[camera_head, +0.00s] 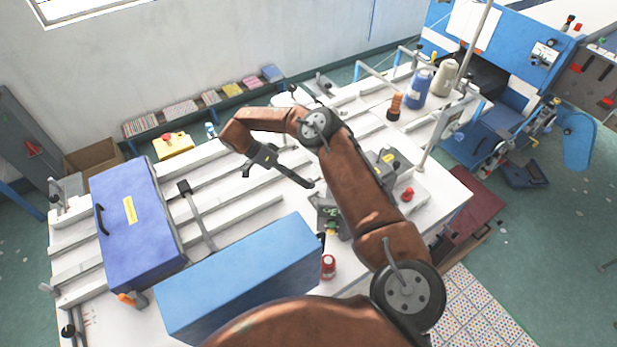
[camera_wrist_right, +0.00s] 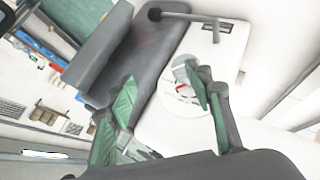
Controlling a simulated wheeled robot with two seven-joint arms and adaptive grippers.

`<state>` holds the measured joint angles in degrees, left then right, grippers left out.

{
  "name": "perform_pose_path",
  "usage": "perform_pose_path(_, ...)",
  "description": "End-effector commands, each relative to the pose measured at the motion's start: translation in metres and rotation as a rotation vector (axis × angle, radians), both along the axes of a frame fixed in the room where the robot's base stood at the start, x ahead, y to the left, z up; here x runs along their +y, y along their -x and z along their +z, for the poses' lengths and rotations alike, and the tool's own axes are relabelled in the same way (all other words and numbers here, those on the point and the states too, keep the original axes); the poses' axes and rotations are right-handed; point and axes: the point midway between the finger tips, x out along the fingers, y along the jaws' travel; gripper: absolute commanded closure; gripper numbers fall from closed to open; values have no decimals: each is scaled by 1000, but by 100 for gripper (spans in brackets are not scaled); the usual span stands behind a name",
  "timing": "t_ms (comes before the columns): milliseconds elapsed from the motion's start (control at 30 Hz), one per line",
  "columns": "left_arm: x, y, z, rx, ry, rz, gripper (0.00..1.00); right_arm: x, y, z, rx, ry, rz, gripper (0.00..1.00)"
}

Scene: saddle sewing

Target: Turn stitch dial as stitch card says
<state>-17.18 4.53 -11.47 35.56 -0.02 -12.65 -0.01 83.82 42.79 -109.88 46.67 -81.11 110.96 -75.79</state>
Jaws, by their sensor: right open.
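My right gripper (camera_head: 277,177) hangs over the white table in the head view, its fingers spread and nothing between them. In the right wrist view the gripper (camera_wrist_right: 160,74) shows green finger pads, wide apart. A round pale dial with a red mark (camera_wrist_right: 181,88) lies on a white surface there, close to the right-hand finger, which partly covers it. I cannot tell whether they touch. In the head view my arm and gripper hide that area. I cannot clearly identify the stitch card or read one. My left gripper is not in view.
A dark blue case (camera_head: 150,245) and a long blue box (camera_head: 240,285) take up the table's left and front. A dark machine body (camera_wrist_right: 150,50) with a lever stands beside the dial. A blue jar (camera_head: 417,83) and a cream spool (camera_head: 446,77) stand at the back right.

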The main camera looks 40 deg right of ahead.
Motion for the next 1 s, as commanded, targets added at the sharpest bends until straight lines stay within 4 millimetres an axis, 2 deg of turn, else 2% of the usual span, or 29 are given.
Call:
perform_pose_path(33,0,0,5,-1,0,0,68,10,4,-8,-31,56,30,53)
perform_pose_path(100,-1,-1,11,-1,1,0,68,14,6,-15,-99,175,67,53)
perform_pose_path(300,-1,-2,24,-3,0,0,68,20,3,-21,-333,468,201,53)
perform_pose_path(567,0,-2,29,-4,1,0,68,25,-5,-22,-526,604,285,53)
perform_pose_path(667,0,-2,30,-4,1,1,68,19,-5,-25,-534,610,285,53)
perform_pose_path(1000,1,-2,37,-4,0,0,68,-29,1,-43,-529,611,283,53)
